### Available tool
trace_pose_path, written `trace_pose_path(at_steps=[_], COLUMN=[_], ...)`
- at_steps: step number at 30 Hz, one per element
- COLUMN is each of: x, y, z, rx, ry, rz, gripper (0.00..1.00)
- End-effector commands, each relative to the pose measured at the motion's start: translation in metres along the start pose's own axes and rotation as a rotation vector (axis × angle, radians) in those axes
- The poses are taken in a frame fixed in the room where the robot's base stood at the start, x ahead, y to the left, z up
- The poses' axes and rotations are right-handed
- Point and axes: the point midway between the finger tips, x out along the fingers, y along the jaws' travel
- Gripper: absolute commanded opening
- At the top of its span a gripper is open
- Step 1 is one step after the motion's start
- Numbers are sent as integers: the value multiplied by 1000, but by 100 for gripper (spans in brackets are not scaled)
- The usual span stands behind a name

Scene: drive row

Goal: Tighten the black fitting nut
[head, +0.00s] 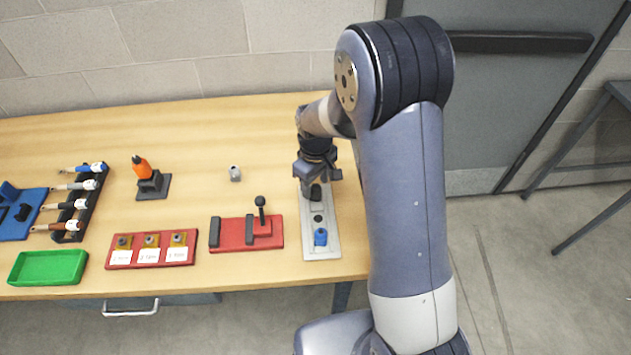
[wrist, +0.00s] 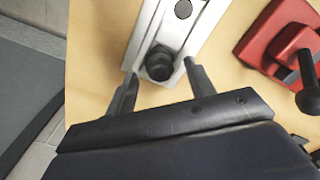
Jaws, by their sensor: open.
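The black fitting nut (wrist: 159,63) sits at the end of a light grey plate (wrist: 140,45) in the wrist view. In the head view the nut (head: 316,193) shows just below my gripper (head: 318,178), on the far part of the plate (head: 322,252). In the wrist view my gripper (wrist: 160,80) is open. One finger is on each side of the nut, with gaps visible on both sides. I cannot tell the height of the fingertips relative to the nut. A blue fitting (head: 320,237) stands at the plate's near end.
A red fixture with a black-knobbed lever (head: 262,222) stands left of the plate. A small grey part (head: 235,173) lies behind it. Further left are a red block with labelled fittings (head: 150,263), an orange tool on a stand (head: 142,168), a tool rack (head: 85,200) and a green tray (head: 48,267).

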Motion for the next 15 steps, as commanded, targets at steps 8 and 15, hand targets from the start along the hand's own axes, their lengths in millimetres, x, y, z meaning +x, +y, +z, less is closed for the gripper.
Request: trace_pose_path(at_steps=[8,15], x=[7,6], y=[0,0], z=[0,0], rx=[0,0], ry=[0,0], rz=[0,0], gripper=[51,41])
